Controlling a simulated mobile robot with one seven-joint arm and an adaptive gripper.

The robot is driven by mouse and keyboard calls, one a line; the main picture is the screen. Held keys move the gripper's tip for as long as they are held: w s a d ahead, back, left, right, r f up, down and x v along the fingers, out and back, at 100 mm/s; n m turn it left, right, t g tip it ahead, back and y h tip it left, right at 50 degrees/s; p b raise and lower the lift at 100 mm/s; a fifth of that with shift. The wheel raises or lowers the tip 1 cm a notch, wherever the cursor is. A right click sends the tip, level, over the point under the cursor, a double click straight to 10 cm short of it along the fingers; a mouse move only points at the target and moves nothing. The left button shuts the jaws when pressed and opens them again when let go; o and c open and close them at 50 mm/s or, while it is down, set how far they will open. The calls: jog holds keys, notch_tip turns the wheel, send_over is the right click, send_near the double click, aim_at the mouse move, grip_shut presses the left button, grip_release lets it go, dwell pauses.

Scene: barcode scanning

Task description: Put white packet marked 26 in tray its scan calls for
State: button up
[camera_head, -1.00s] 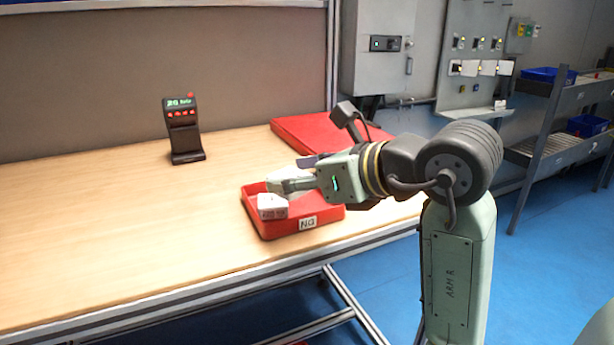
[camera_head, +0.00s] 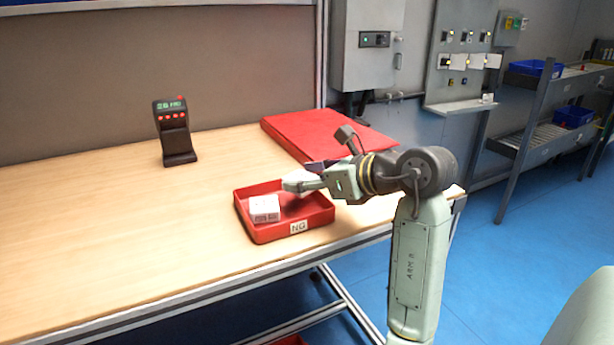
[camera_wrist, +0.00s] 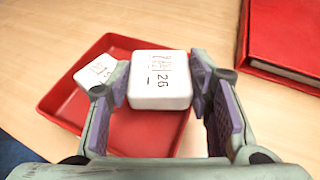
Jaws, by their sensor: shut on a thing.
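The white packet marked 26 (camera_wrist: 161,80) sits between the purple-lined fingers of my gripper (camera_wrist: 160,92) in the wrist view, its number facing the camera. My gripper (camera_head: 292,184) is shut on it over the red tray labelled NG (camera_head: 298,228). I cannot tell whether the packet touches the tray floor. A dark scanner stand (camera_head: 174,132) with a lit screen stands at the back of the table. Its screen text is too small to read surely.
Another white packet (camera_head: 265,208) lies in the NG tray's left part, tilted beside the held one in the wrist view (camera_wrist: 97,72). A large flat red case or tray (camera_head: 325,133) lies behind. The table's left side is clear.

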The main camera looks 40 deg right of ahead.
jog(key=shift+f+b, duration=0.6)
jog(key=o, duration=1.1)
jog(key=shift+f, duration=0.1)
jog(key=shift+o, duration=0.8)
jog(key=shift+d, duration=0.1)
jog(key=r+v, duration=0.1)
jog(key=v, duration=1.1)
jog(key=shift+b, duration=0.35)
jog(key=shift+r, duration=0.2)
